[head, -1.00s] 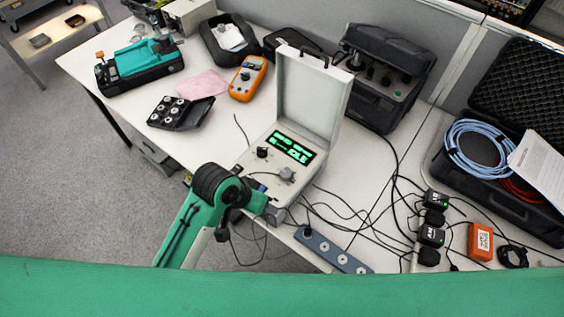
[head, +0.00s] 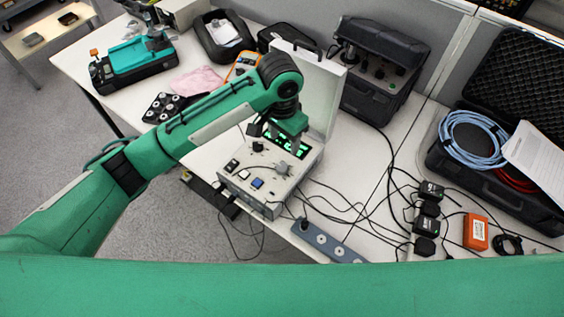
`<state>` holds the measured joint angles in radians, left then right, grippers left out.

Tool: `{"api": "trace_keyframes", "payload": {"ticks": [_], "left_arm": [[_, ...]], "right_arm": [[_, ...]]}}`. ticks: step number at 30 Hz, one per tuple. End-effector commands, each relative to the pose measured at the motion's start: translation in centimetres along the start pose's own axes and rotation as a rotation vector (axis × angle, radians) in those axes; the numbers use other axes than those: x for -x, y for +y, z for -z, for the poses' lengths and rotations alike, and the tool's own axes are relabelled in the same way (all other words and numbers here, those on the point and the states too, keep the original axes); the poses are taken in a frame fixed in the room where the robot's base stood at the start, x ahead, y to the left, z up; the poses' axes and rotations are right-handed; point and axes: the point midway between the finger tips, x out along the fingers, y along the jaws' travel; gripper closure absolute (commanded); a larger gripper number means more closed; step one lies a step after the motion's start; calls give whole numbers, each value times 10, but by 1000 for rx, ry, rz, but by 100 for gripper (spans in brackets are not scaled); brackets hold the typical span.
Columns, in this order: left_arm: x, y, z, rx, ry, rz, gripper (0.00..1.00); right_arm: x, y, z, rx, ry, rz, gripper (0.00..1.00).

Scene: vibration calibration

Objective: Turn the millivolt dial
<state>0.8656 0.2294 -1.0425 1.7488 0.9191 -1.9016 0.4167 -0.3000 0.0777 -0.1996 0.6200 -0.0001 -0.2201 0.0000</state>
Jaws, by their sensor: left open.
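The calibrator case (head: 268,197) stands open on the table, its pale lid (head: 316,84) upright at the back. Its panel has a black dial (head: 258,146) at left, a grey knob-like part (head: 282,168) at right, a blue button (head: 257,183) and small switches. I cannot read which one is marked millivolt. The green display (head: 287,146) is partly hidden by my left gripper (head: 279,137). That gripper is open, pointing down over the back of the panel, close to the black dial. I see nothing held in it. My right gripper is not in view.
A power strip (head: 328,243) and loose black cables lie right of the case. An orange multimeter (head: 243,66) and a tray of round parts (head: 165,106) are behind my left arm. A dark instrument box (head: 378,88) stands behind right; an open cable case (head: 503,190) is far right.

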Motion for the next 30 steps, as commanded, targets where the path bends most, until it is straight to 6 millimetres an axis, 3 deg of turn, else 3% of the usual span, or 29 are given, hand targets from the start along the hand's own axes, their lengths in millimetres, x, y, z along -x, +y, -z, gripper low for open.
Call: {"api": "trace_keyframes", "payload": {"ticks": [5, 10, 24, 30], "left_arm": [[8, -9, 3, 3, -32, 30, 46], [-5, -10, 2, 5, -37, 30, 46], [-99, -13, -2, 4, -36, 30, 46], [-122, -13, -2, 4, -34, 30, 46]], "right_arm": [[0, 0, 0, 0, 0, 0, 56], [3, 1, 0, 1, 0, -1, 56], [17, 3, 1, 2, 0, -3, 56], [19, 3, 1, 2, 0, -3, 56]]}}
